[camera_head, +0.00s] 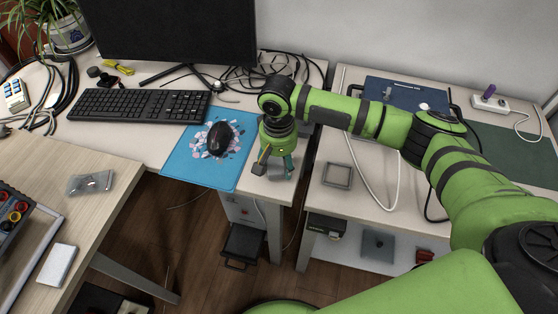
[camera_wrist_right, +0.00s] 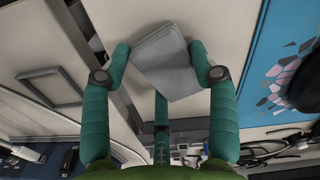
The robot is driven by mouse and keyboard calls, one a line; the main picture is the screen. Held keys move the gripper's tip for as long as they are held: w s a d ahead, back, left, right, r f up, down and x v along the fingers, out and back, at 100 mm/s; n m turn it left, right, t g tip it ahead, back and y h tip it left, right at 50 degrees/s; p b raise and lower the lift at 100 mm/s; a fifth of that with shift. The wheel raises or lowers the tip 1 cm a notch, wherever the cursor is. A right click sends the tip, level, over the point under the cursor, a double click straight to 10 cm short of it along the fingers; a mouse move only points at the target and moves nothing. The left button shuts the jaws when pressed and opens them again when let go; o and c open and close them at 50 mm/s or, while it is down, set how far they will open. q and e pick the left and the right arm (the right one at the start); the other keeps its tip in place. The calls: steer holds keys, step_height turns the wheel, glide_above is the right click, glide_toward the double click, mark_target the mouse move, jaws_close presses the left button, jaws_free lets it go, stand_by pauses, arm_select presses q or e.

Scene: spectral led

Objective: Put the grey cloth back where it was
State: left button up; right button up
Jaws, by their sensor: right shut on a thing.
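The grey cloth (camera_wrist_right: 168,66) shows in the right wrist view as a folded, light grey piece, tilted between the fingers. My right gripper (camera_wrist_right: 160,50) is shut on it, with fingers on its left and right sides. In the head view my right gripper (camera_head: 274,167) points down over the front right corner of the desk, right of the blue mouse mat. There the cloth is mostly hidden by the fingers. I cannot tell whether the cloth touches the desk top. My left gripper is not in view.
A black mouse (camera_head: 220,138) lies on the blue mat (camera_head: 183,160); a keyboard (camera_head: 139,105) is left of it. A narrow gap separates this desk from the right table, where a square grey frame (camera_head: 337,175) and a white cable lie. Loose cables lie behind my gripper.

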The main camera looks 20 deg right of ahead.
mark_target(278, 163)
steer(key=shift+f, duration=0.1)
steer(key=o, duration=1.2)
steer(key=shift+o, duration=0.2)
step_height(278, 163, up, 12)
steer(key=shift+a, duration=0.1)
